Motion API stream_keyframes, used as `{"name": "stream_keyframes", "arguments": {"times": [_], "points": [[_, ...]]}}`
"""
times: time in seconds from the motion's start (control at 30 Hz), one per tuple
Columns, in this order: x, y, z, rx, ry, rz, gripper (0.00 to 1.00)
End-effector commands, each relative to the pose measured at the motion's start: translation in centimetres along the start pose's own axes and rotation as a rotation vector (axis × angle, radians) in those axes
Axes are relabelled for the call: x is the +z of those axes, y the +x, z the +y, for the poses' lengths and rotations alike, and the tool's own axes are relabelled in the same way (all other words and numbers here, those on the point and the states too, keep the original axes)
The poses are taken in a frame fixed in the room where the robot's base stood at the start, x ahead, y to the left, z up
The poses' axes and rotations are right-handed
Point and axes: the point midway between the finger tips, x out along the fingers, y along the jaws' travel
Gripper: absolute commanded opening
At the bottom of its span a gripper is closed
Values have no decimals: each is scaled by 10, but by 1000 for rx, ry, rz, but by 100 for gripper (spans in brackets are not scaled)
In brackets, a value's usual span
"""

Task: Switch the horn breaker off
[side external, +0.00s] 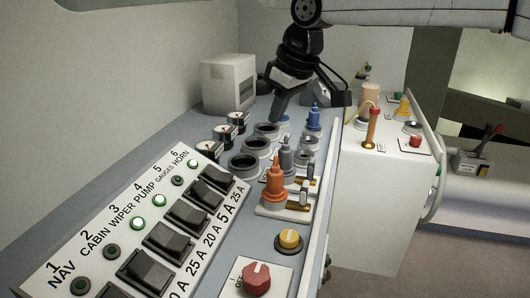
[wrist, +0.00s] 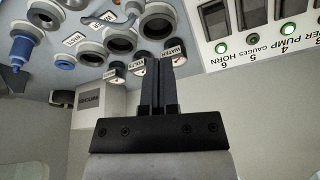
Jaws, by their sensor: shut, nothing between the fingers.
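The breaker panel (side external: 60,248) is a sloped white plate with a row of black rockers, numbered and labelled. The horn breaker (side external: 218,178), number 6, is the rocker at the far end. Its indicator lamp (side external: 194,165) glows green. My gripper (side external: 276,116) is shut and empty, beyond the panel's far end over the round gauges. In the wrist view the closed fingers (wrist: 159,68) point away from the horn rocker, to its left.
A red knob (side external: 257,278) is in front. A white box (side external: 229,83) stands behind.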

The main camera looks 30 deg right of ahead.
Motion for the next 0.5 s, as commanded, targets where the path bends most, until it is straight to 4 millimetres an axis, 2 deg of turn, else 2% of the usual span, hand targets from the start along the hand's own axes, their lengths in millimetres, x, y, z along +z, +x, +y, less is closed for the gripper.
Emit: {"name": "stream_keyframes", "arguments": {"times": [0.1, 0.3, 0.5], "points": [[-14, -10, -24, -21, -96, -11, 0], [-28, -25, -58, -49, -236, -29, 0], [-33, -34, -77, -66, -319, -40, 0]]}}
